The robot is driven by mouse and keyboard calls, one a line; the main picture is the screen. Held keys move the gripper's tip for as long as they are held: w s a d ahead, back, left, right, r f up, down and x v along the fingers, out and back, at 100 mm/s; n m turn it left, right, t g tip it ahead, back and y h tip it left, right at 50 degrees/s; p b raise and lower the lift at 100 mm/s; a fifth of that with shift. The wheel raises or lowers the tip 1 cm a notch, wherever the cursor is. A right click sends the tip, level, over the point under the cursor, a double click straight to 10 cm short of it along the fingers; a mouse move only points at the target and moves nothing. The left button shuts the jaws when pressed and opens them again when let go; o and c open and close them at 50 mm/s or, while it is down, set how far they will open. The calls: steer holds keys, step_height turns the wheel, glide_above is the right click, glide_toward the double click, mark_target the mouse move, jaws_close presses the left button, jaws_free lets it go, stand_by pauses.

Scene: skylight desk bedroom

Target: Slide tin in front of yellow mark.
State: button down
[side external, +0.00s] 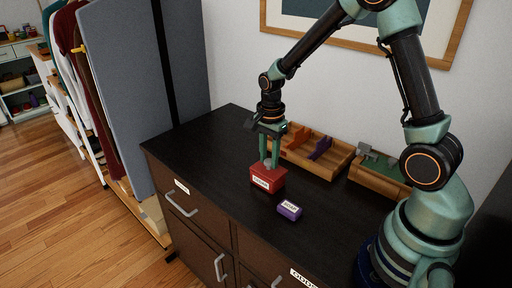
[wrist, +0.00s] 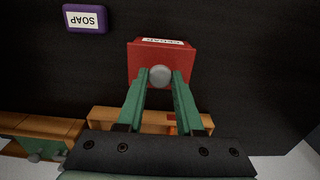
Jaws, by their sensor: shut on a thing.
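A red tin (side external: 267,179) with a white label and a pale round knob on top stands on the dark dresser top (side external: 215,150); the label is too small to read surely. My gripper (side external: 269,160) points down at it, its green fingers shut on the knob (wrist: 160,76). In the wrist view the red tin (wrist: 162,55) lies just beyond the fingertips. It appears to rest on the dresser top. I can make out no yellow mark in either view.
A purple block labelled SOAP (side external: 289,211) lies right of the tin, nearer the front edge; it also shows in the wrist view (wrist: 86,18). A divided wooden tray (side external: 325,165) and a wooden box (side external: 375,178) stand along the wall. The dresser top is bare left of the tin.

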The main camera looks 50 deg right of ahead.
steer(key=shift+s+d, duration=0.1)
steer(key=shift+d, duration=0.15)
steer(key=shift+s+d, duration=0.15)
steer(key=shift+d, duration=0.15)
steer(key=shift+s+d, duration=0.15)
steer(key=shift+d, duration=0.15)
steer(key=shift+s+d, duration=0.15)
steer(key=shift+d, duration=0.15)
steer(key=shift+s+d, duration=0.3)
steer(key=shift+d, duration=0.3)
steer(key=shift+s+d, duration=0.3)
steer(key=shift+d, duration=0.3)
steer(key=shift+s+d, duration=0.3)
steer(key=shift+d, duration=0.3)
steer(key=shift+s+d, duration=0.15)
steer(key=shift+d, duration=0.2)
steer(key=shift+s+d, duration=0.15)
steer(key=shift+d, duration=0.15)
steer(key=shift+s+d, duration=0.15)
steer(key=shift+d, duration=0.15)
steer(key=shift+s+d, duration=0.15)
steer(key=shift+d, duration=0.2)
